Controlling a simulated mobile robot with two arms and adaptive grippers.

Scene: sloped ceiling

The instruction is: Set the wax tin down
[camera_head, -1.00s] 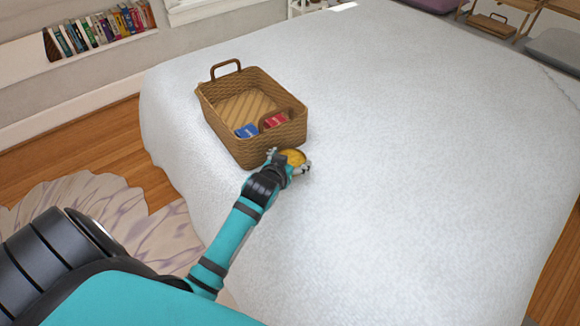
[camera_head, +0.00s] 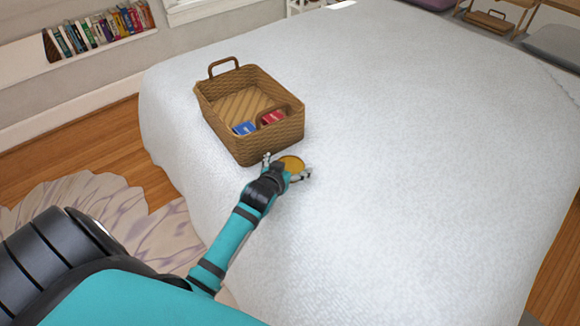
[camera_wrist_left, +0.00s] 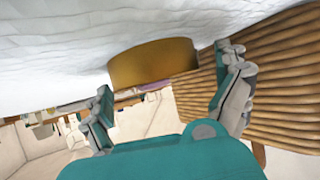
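The wax tin (camera_head: 291,164) is a round, flat tin with a yellow-brown top. It is on the white bed cover just in front of the wicker basket's near corner. In the left wrist view the tin (camera_wrist_left: 153,64) shows its brown side against the white cover. My left gripper (camera_head: 286,167) is around the near side of the tin with its fingers spread. In the wrist view the fingers of the gripper (camera_wrist_left: 165,85) stand wide apart, with gaps between them and the tin. My right gripper is not in view.
The wicker basket (camera_head: 222,128) stands close behind the tin and gripper. It holds a blue packet (camera_head: 244,128) and a red packet (camera_head: 272,117). The bed cover (camera_head: 420,180) is clear to the right. Books (camera_head: 100,28) line a shelf at the upper left.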

